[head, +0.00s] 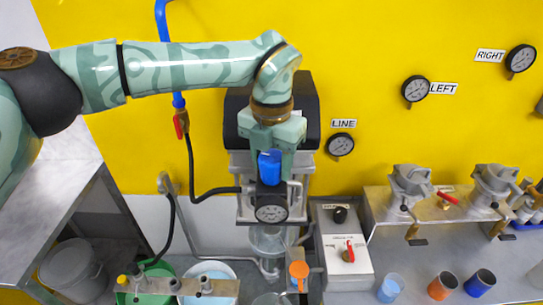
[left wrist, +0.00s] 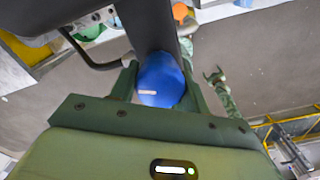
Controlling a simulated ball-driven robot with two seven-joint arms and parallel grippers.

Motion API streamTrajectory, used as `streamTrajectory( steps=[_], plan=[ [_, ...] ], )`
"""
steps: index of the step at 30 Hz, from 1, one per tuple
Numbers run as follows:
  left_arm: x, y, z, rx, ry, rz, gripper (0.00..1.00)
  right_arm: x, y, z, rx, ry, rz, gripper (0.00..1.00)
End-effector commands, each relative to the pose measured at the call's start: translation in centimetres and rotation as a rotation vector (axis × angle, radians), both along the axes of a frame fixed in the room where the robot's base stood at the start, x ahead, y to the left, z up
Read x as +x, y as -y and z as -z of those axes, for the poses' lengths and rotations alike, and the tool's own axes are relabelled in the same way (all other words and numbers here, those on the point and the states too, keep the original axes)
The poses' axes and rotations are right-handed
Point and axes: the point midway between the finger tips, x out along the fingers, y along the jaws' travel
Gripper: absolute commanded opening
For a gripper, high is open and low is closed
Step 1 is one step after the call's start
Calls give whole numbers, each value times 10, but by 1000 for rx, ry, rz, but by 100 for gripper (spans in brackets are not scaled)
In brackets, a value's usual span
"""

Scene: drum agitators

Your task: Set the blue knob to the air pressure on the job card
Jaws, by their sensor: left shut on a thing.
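The blue knob (head: 269,168) stands upright above a round pressure gauge (head: 271,208) on the air regulator in the middle of the head view. The needle is too small to read. My left gripper (head: 274,153) comes down from above and is shut on the knob. The left wrist view shows the blue knob (left wrist: 160,80) between the two green fingers, with a pale mark on its side. What looks like my right arm (left wrist: 222,90) shows small in the left wrist view; its jaw state is unclear. I cannot make out the job card.
A control box with a red switch (head: 348,251) stands right of the regulator. Wall gauges are labelled LINE (head: 340,145), LEFT (head: 415,90) and RIGHT (head: 520,60). A red-handled valve (head: 181,123) and black hose are at left. Cups stand on the bench at lower right.

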Motion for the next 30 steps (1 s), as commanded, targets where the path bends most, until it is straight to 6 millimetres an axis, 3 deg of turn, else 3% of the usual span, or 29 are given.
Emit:
streamTrajectory(
  steps=[30],
  plan=[
    [1,0,-3,-1,4,962,24,1,1,-42,-1,3,-1,87]
  ],
)
